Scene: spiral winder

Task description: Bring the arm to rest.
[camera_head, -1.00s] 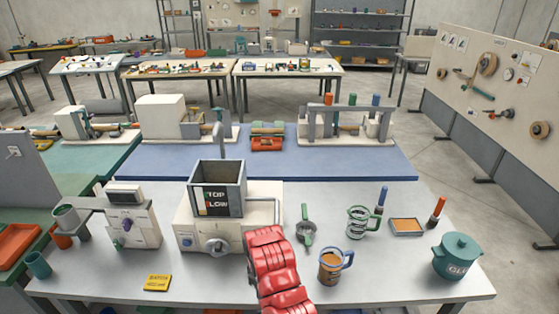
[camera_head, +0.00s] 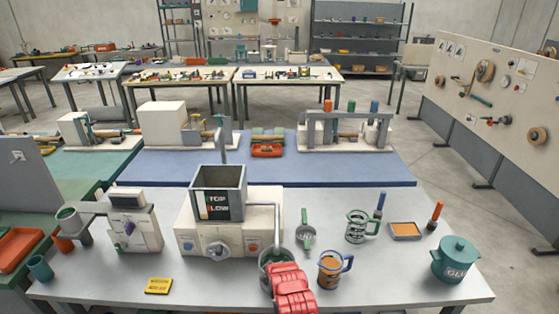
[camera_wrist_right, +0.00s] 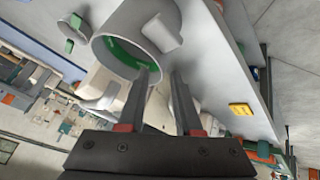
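My right arm shows in red at the bottom of the head view, and its gripper is hidden there. A pale grey round cup with a green inside (camera_head: 276,258) stands in front of the white machine, partly covered by my arm. My left gripper is in neither view.
The machine with a square hopper (camera_head: 218,190) stands behind the cup. Close on the right are a green-handled scoop (camera_head: 306,236), a brown-filled mug (camera_head: 330,268) and a glass jug (camera_head: 358,226). A teal glue pot (camera_head: 456,260) stands far right.

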